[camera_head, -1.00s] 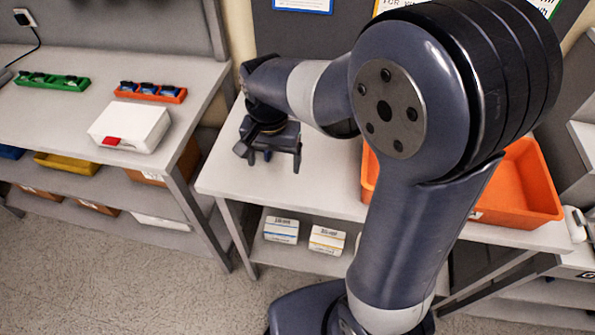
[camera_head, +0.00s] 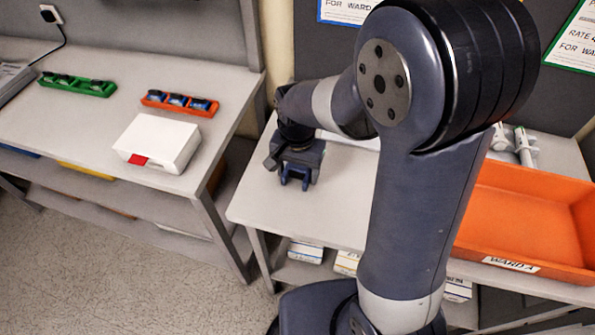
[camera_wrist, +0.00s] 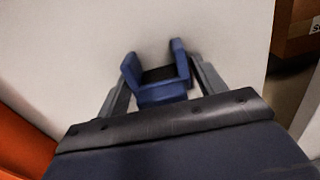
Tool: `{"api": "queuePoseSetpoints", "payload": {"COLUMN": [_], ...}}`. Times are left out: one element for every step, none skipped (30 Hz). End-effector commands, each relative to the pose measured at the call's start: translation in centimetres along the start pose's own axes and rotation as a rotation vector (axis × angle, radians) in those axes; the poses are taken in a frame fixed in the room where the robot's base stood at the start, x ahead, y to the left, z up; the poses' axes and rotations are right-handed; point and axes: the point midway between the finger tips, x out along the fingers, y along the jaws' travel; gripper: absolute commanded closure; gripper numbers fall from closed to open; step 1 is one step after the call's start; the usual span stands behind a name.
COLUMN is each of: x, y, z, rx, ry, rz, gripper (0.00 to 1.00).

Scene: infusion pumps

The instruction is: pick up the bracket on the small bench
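The bracket is a blue U-shaped piece. In the wrist view the bracket (camera_wrist: 162,92) lies between my two grey fingers, its two prongs pointing away from my gripper's body. My gripper (camera_wrist: 165,80) has a finger close against each side of it and looks shut on it. In the head view my gripper (camera_head: 294,170) is over the left part of the small bench (camera_head: 262,200), with the blue bracket (camera_head: 295,176) showing below its dark body. Whether the bracket touches the bench top is hard to tell.
An orange bin (camera_head: 520,215) labelled WARD A stands at the bench's right. White boxes (camera_head: 306,252) lie on the shelf below. The left table holds a white box (camera_head: 157,143), a green tray (camera_head: 77,84) and an orange tray (camera_head: 180,103). A gap separates the tables.

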Motion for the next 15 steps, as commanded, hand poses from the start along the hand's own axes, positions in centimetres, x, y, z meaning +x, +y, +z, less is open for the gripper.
{"api": "queuePoseSetpoints", "payload": {"x": [-0.01, -0.01, -0.02, -0.02, -0.02, -0.02, -0.02, -0.02, -0.02, -0.02, -0.02, -0.02, -0.04, -0.04, -0.04], "y": [-0.01, 0.00, 0.00, -0.01, 0.00, 0.00, -0.01, -0.01, -0.01, -0.01, -0.01, 0.00, -0.01, -0.01, -0.01], "z": [0.00, 0.00, 0.00, 0.00, 0.00, 0.00, 0.00, 0.00, 0.00, 0.00, 0.00, 0.00, -0.01, -0.01, -0.01], "rx": [0.000, 0.000, 0.000, 0.000, 0.000, 0.000, 0.000, 0.000, 0.000, 0.000, 0.000, 0.000, 0.000, 0.000, 0.000], "ry": [0.000, 0.000, 0.000, 0.000, 0.000, 0.000, 0.000, 0.000, 0.000, 0.000, 0.000, 0.000, 0.000, 0.000, 0.000], "rz": [0.000, 0.000, 0.000, 0.000, 0.000, 0.000, 0.000, 0.000, 0.000, 0.000, 0.000, 0.000, 0.000, 0.000, 0.000], "gripper": [0.39, 0.41, 0.44, 0.47, 0.49, 0.53, 0.55, 0.57, 0.61, 0.63, 0.66, 0.69, 0.69, 0.69, 0.69]}}
